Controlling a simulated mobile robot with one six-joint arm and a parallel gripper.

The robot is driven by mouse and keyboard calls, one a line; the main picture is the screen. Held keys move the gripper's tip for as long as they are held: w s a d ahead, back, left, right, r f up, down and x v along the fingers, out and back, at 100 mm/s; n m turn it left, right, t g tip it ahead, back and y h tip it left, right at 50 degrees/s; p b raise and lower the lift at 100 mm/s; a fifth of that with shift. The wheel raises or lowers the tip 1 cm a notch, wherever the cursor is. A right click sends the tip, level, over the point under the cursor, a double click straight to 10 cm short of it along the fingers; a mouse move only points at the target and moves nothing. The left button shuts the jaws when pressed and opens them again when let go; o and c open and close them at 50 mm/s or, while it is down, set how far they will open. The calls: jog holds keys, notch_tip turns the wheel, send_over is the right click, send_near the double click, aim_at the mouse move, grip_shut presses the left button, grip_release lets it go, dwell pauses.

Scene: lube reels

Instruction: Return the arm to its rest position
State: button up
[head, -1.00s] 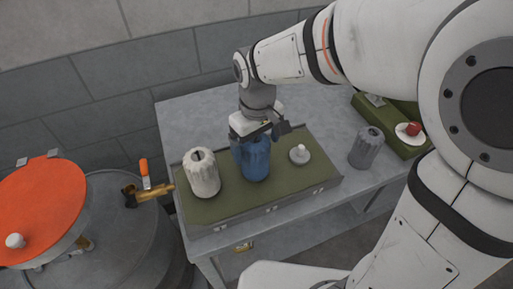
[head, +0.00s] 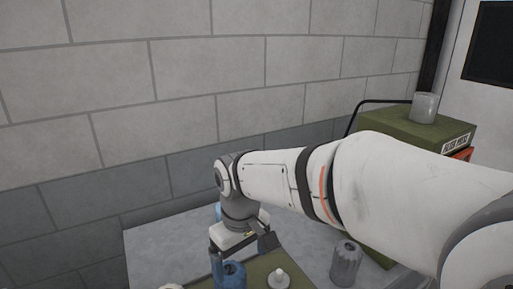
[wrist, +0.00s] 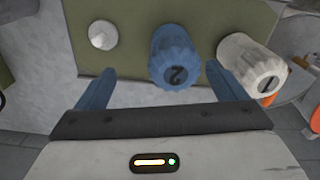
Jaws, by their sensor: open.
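My gripper (head: 242,256) is open and empty, with its two blue fingers pointing down over the green tray (head: 203,285). In the wrist view my gripper (wrist: 160,72) has its fingers spread, with the blue fluted cylinder (wrist: 174,50) marked 2 beyond them. It looks apart from both fingers. The blue cylinder (head: 230,275) stands on the tray, cut by the bottom edge in the head view. A white fluted cylinder (wrist: 250,62) marked 1 stands to its right in the wrist view. A small pale knobbed piece (wrist: 103,35) sits on the tray to its left.
A grey fluted cylinder (head: 346,264) stands on the grey table (head: 160,245), right of the tray. A block wall (head: 180,100) rises behind the table.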

jog(key=s+d+m+t, duration=0.1)
jog(key=s+d+m, duration=0.1)
jog(key=d, duration=0.4)
jog(key=s+d+m+t, duration=0.1)
jog(key=s+d+m, duration=0.2)
jog(key=d, duration=0.4)
jog(key=s+d+f+m, duration=0.1)
jog(key=s+d+m, duration=0.1)
jog(key=d, duration=0.4)
jog(key=shift+s+d+m+t, duration=0.3)
jog(key=shift+s+m+t, duration=0.1)
jog(key=shift+m, duration=0.2)
